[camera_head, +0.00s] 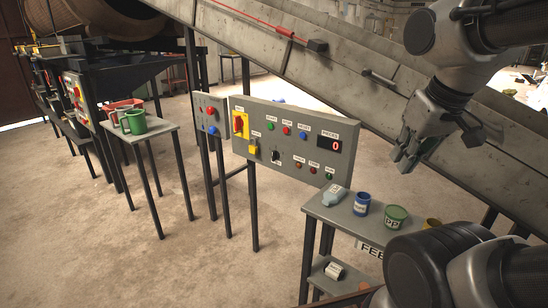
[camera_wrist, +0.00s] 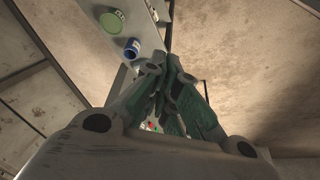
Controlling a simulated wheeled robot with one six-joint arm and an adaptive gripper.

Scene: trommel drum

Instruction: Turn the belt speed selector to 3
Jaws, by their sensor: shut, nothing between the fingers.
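A grey control panel (camera_head: 258,108) stands on posts in the middle of the head view. A small black rotary knob (camera_head: 276,156) with a pale marking sits low on its face, left of centre; it looks like the belt speed selector, but its label and setting are too small to read. My gripper (camera_head: 404,162) is right of the panel and in the air above the small table, apart from the knob. In the wrist view its green-grey fingers (camera_wrist: 170,82) are closed together and empty. The knob cannot be made out in the wrist view.
The panel also carries a red-yellow switch (camera_head: 240,124), several buttons and a red display (camera_head: 335,144). A sloping conveyor (camera_head: 300,62) runs behind it. A small table (camera_head: 335,214) with a blue cup (camera_head: 362,203) and green tub (camera_head: 395,217) stands below my gripper. Floor in front of the panel is clear.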

